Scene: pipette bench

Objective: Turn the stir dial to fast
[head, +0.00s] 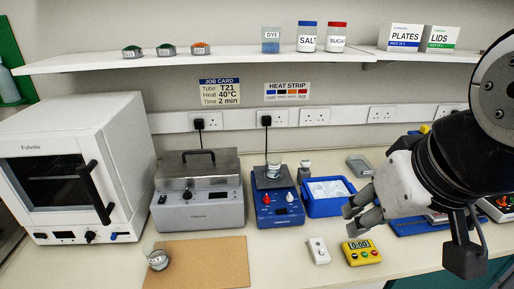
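A blue hotplate stirrer (280,218) stands on the bench at the middle, with a dark top plate (272,178) and a glass vessel (273,168) on it. Its front has a red dial (266,199) on the left and a white dial (290,197) on the right, with a small display between. The dial labels and pointer positions are too small to read, so I cannot tell which is the stir dial. My gripper (347,220) is to the right of the stirrer, above the bench and apart from it. Its two fingers look spread and empty.
A blue ice tray (327,208) stands right of the stirrer, close to my gripper. A grey water bath (197,212) stands left of it. A white remote (318,250) and yellow timer (361,252) lie in front. The bench directly before the stirrer is clear.

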